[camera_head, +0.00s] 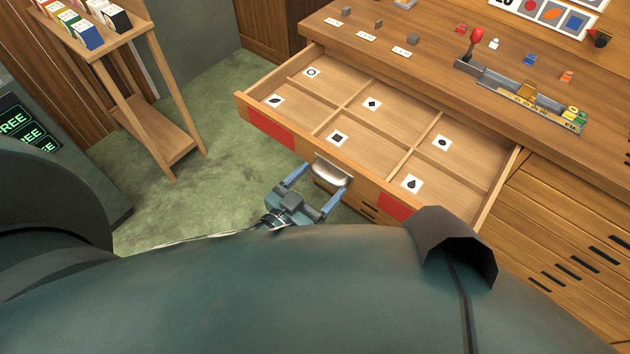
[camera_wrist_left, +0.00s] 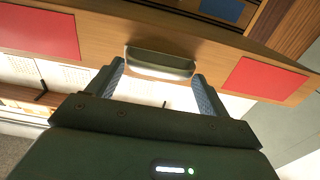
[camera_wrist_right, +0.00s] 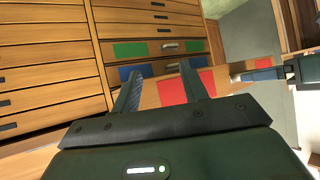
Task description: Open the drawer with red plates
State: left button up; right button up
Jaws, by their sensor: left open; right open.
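The drawer (camera_head: 415,147) with red plates is pulled far out of the wooden cabinet. Its front carries a red plate (camera_head: 270,128) on the left and another red plate (camera_head: 395,208) on the right. A metal cup handle (camera_head: 332,172) sits between them, and it also shows in the left wrist view (camera_wrist_left: 160,64). My left gripper (camera_wrist_left: 159,71) is open, with its fingers at either side of the handle; contact cannot be told. My right gripper (camera_wrist_right: 162,68) is open and empty, and it is hidden in the head view. The red plates show beyond its fingers.
Cards with black shapes lie in the drawer's compartments. The countertop (camera_head: 425,80) holds a composing tool with a red-knobbed lever (camera_head: 476,42) and small blocks. A wooden shelf (camera_head: 150,115) stands left; green floor lies between.

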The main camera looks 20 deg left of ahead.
pick_arm(q)
jog(key=b+v, duration=0.1)
jog(key=v, duration=1.2)
jog(key=shift+s, duration=0.1)
jog(key=s+a+r+n+g+y, duration=0.1)
jog(key=s+a+g+y, duration=0.15)
jog(key=g, duration=0.45)
jog(key=s+a+r+n+g+y, duration=0.1)
jog(key=s+r+g+y, duration=0.1)
jog(key=s+g+y, duration=0.3)
jog(key=w+d+f+m+t+h, duration=0.1)
jog(key=w+d+f+t+h, duration=0.3)
jog(key=w, duration=0.4)
jog(key=shift+w+d+f+t+h+p, duration=0.15)
jog(key=shift+d+f+t+h+p, duration=0.2)
jog(key=shift+d+f+t, duration=0.7)
